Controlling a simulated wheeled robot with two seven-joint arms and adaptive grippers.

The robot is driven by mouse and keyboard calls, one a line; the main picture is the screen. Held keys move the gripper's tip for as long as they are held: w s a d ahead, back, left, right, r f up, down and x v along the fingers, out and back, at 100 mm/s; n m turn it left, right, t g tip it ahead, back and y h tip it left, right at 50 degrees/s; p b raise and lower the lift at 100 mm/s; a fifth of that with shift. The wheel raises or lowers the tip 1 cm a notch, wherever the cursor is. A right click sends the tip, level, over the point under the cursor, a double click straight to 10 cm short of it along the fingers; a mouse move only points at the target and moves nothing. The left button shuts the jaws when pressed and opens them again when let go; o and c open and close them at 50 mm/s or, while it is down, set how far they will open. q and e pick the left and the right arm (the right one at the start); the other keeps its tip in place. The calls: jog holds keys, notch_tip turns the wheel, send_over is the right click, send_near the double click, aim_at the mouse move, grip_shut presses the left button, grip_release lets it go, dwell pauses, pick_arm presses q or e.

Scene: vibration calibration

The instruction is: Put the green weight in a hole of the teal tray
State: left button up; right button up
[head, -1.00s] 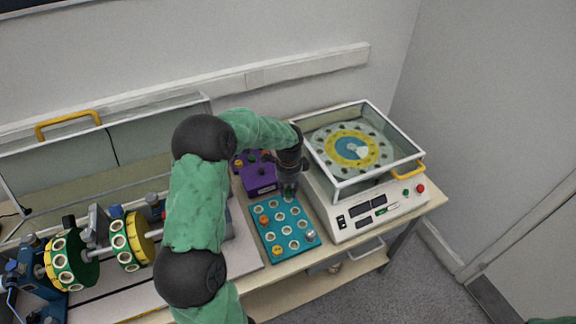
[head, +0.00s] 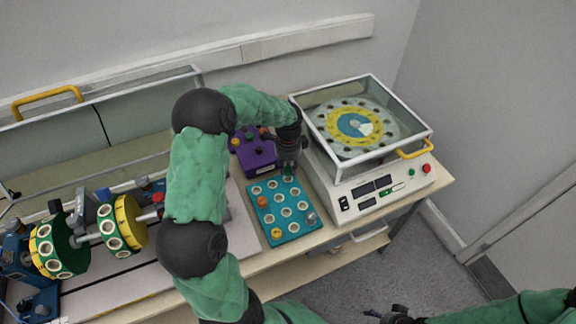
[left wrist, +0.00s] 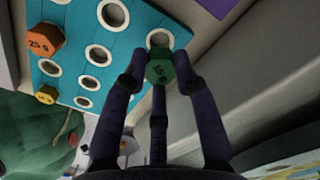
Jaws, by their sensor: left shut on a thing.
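The teal tray (head: 293,234) lies on the bench with rows of white-rimmed round holes. It also shows in the left wrist view (left wrist: 75,20). My left gripper (head: 288,170) is above the tray's back edge. In the left wrist view its fingers (left wrist: 160,75) are shut on the green weight (left wrist: 159,69), near a hole at the tray's edge. The green weight shows only slightly in the head view (head: 288,179). I cannot tell its exact height over the tray. My right gripper (head: 392,316) is at the bottom edge, away from the bench, its fingers unclear.
An orange weight (head: 262,202), a yellow weight (head: 277,232) and a silver weight (head: 311,218) sit in the tray. A purple box (head: 257,157) stands behind it. A white machine with a glass cover (head: 368,192) is close on the right. A rotor rig (head: 100,235) is left.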

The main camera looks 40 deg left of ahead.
pick_arm(q)
jog(key=shift+f+b, duration=0.3)
jog(key=shift+f, duration=0.3)
jog(key=shift+f, duration=0.25)
jog(key=shift+f+b, duration=0.45)
jog(key=shift+f, duration=0.5)
dwell(1.0)
jog(key=o, duration=0.9)
jog(key=shift+c, duration=0.2)
notch_tip(320, 180, up, 12)
jog(key=shift+r, duration=0.1)
